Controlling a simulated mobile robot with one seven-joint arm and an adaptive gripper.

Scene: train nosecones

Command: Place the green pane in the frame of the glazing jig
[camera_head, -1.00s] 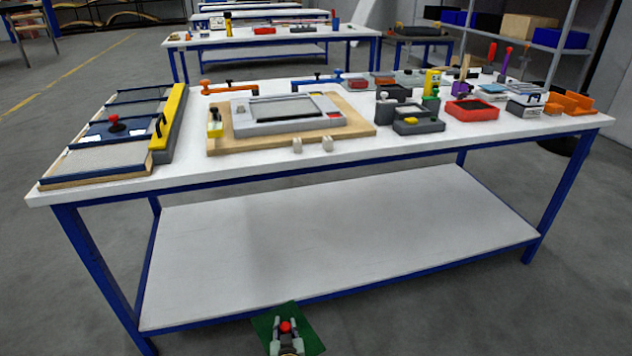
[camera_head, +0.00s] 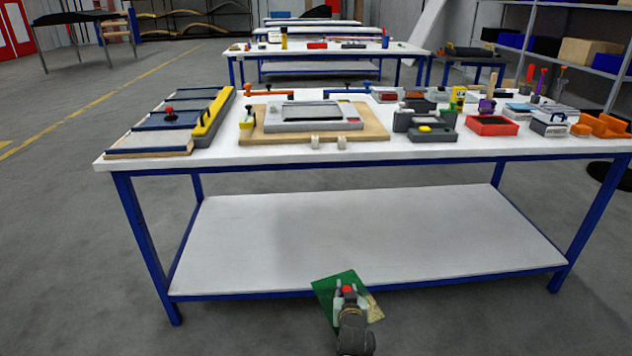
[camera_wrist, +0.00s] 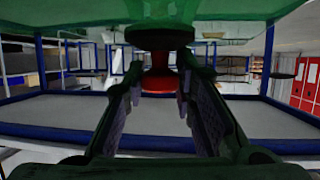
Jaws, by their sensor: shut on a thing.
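The green pane (camera_head: 326,289) is held low in front of the near edge of the table, with a red knob (camera_head: 348,289) on it. My gripper (camera_head: 348,293) is shut on this knob. In the wrist view the green pane (camera_wrist: 60,18) spans the top, and the red knob (camera_wrist: 159,82) sits between the two fingers (camera_wrist: 160,92). The pane is well apart from the jig.
The white table (camera_head: 225,159) has a blue-legged frame and an empty lower shelf (camera_head: 380,235). Left of the jig lies a segmented tray with a yellow bar (camera_head: 213,115). To its right stand grey blocks (camera_head: 432,133) and a red tray (camera_head: 492,126). Two pale pegs (camera_head: 341,142) are at the board's front.

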